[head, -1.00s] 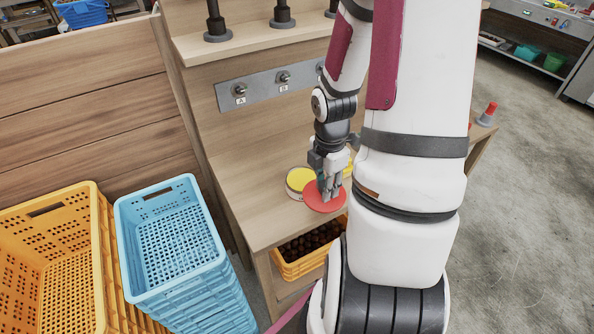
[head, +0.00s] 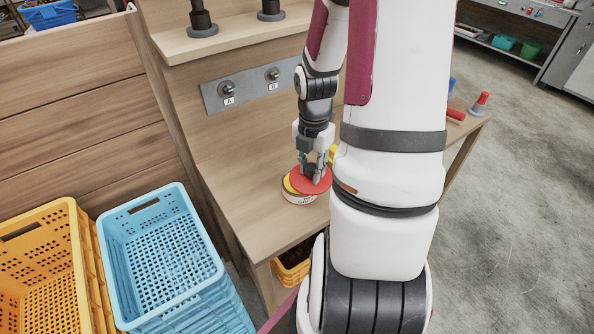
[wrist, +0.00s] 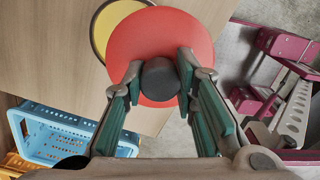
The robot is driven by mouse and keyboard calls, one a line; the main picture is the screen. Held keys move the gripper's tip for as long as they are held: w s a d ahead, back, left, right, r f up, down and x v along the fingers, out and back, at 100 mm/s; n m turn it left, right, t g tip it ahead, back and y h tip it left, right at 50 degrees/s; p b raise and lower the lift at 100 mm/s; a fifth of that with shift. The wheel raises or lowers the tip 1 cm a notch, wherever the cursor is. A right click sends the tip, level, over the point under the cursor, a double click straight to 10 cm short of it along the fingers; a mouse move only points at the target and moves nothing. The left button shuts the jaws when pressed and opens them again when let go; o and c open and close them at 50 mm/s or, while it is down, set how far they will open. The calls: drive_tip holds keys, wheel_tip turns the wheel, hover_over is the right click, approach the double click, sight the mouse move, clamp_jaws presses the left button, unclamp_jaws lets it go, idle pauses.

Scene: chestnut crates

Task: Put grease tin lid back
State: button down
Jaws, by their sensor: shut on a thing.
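The grease tin (head: 299,199) stands on the wooden bench, with a pale labelled side and yellow grease inside. In the wrist view part of the open tin (wrist: 108,24) shows at the upper left, with its dark rim. The red round lid (head: 323,185) is above the tin, covering much of it but offset to the right, so a yellow strip shows at the left. In the wrist view the lid (wrist: 160,32) fills the upper middle. My gripper (head: 313,172) is shut on the lid's black knob (wrist: 160,78). Whether lid and rim touch, I cannot tell.
A yellow thing (head: 332,153) stands just behind the tin, partly hidden by my arm. A blue crate (head: 160,192) and an orange crate (head: 40,225) stand left of the bench. A red-topped grey cone (head: 480,105) is at the far right. Bench space left of the tin is clear.

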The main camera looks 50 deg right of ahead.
drive_tip(key=w, duration=0.4)
drive_tip(key=shift+d+f, duration=0.25)
drive_tip(key=shift+d, duration=0.05)
drive_tip(key=shift+f+b, duration=0.3)
drive_tip(key=shift+f, duration=1.4)
drive_tip(key=shift+f, duration=0.25)
drive_tip(key=c, duration=1.3)
unclamp_jaws()
